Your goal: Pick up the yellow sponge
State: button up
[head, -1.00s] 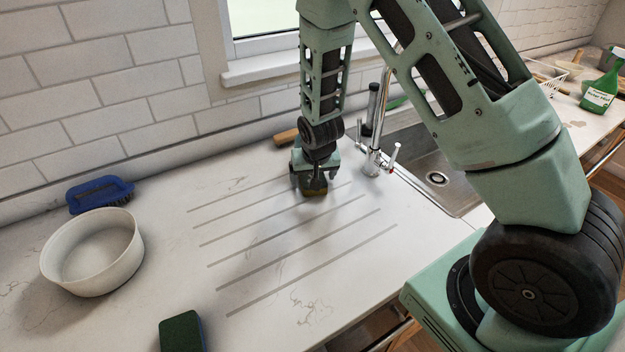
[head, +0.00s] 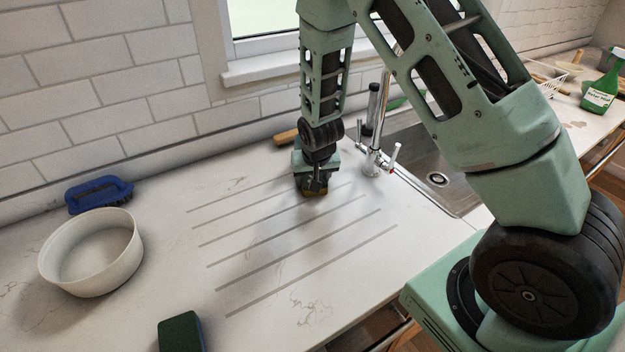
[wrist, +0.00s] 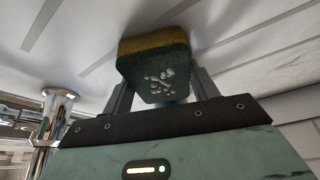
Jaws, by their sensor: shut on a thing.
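The yellow sponge (wrist: 155,48) is yellow with a dark green scouring side that carries pale marks. In the wrist view it sits between the two fingers of my gripper (wrist: 160,88), which is shut on it. In the head view my gripper (head: 313,186) points down over the grooved part of the counter. Only a small yellowish edge of the sponge (head: 313,193) shows below it, the rest hidden by the gripper. I cannot tell whether the sponge touches the counter.
A white bowl (head: 92,262) and a blue brush (head: 99,193) are at the left. A dark green block (head: 181,333) lies at the front edge. A wooden piece (head: 286,137) is behind my gripper. The tap (head: 375,150) and sink (head: 437,178) are close on the right.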

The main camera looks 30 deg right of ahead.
jog(key=shift+r+p, duration=0.5)
jog(key=shift+r, duration=0.05)
notch_tip(320, 180, up, 3)
jog(key=shift+r+p, duration=0.15)
jog(key=shift+p, duration=1.05)
jog(key=s+a, duration=0.1)
jog(key=s, duration=0.2)
jog(key=s+a, duration=0.1)
jog(key=s, duration=0.3)
jog(key=s+a, duration=0.2)
jog(key=s, duration=0.2)
jog(key=shift+f+b, duration=0.25)
jog(key=shift+b, duration=0.1)
jog(key=s+p, duration=0.2)
jog(key=s+a+p, duration=0.1)
jog(key=p, duration=0.1)
jog(key=shift+s+a+r, duration=0.1)
jog(key=shift+s+r, duration=0.05)
jog(key=shift+r, duration=0.25)
jog(key=shift+s+a+p, duration=0.1)
jog(key=shift+s+p, duration=0.25)
jog(key=shift+p, duration=0.25)
jog(key=p, duration=0.1)
jog(key=s+p, duration=0.1)
jog(key=p, duration=0.1)
jog(key=shift+s+a+f, duration=0.1)
jog(key=shift+a, duration=0.2)
jog(key=shift+s+a+f+p, duration=0.1)
jog(key=shift+s+f+p, duration=0.1)
jog(key=shift+s+p, duration=0.25)
